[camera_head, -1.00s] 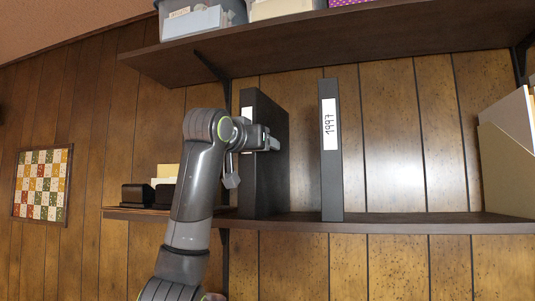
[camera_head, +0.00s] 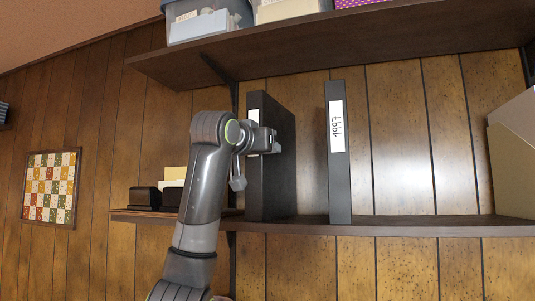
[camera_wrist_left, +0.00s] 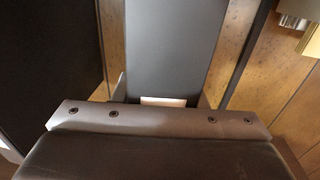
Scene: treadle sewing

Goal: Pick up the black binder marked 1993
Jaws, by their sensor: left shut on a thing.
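A black binder (camera_head: 277,185) stands upright on the shelf, the left one of two. My left gripper (camera_head: 267,141) is shut on it at the upper part of its spine. The gripper covers most of its white label, so its year cannot be read. In the left wrist view the dark spine (camera_wrist_left: 170,45) runs up from the gripper, with a strip of label (camera_wrist_left: 163,101) showing. A second black binder (camera_head: 340,185) stands upright to the right, apart from the first, its label reading 1997. My right gripper is not in view.
Both binders stand on a dark wooden shelf (camera_head: 400,226). An upper shelf (camera_head: 300,52) with bins hangs overhead. Dark boxes (camera_head: 146,197) stand to the left, and a beige file holder (camera_head: 512,170) to the right.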

